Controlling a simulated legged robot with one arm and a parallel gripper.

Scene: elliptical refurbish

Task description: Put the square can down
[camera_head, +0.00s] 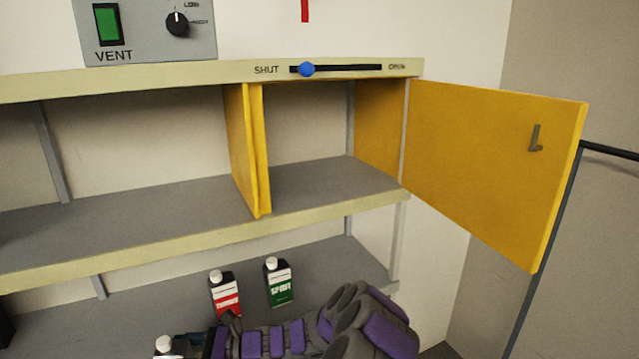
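A red-and-white square can (225,293) with a white cap and dark top stands upright on the lower grey shelf. A green-and-white square can (278,283) of the same shape stands upright just to its right. The white cap of a third container (168,346) shows at the bottom edge; most of it is cut off. My purple and grey arm reaches in from the lower right, in front of the lower shelf. My gripper (192,343) is at its left end, beside the third container. Its fingers are mostly cut off, and I cannot tell if they hold that container.
The upper shelf (120,215) is largely bare, with a yellow divider (250,150) on it. A yellow door (490,165) stands swung open at the right. A blue slider knob (306,69) sits near SHUT. A VENT panel (148,30) is above.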

